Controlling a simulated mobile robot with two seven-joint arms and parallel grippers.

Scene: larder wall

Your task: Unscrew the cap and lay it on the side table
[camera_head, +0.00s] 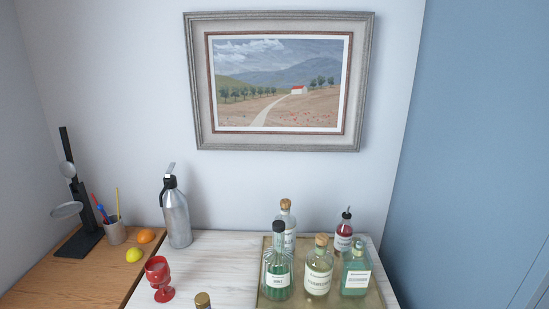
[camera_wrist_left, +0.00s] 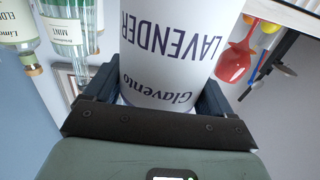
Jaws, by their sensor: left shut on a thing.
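My left gripper (camera_wrist_left: 160,88) is shut on a container with a white label (camera_wrist_left: 172,45) in the left wrist view. Neither gripper shows in the head view. A brown wooden top (camera_head: 85,285) is at the left, beside a whitish wooden top (camera_head: 215,265); which is the side table is not clear.
A red goblet (camera_head: 159,279) and a metal siphon (camera_head: 175,213) stand left of the tray (camera_head: 262,302), which holds several bottles, including a green one (camera_head: 277,275). A lemon (camera_head: 134,254), orange (camera_head: 146,236), pen cup (camera_head: 115,232) and black stand (camera_head: 83,241) are at the left.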

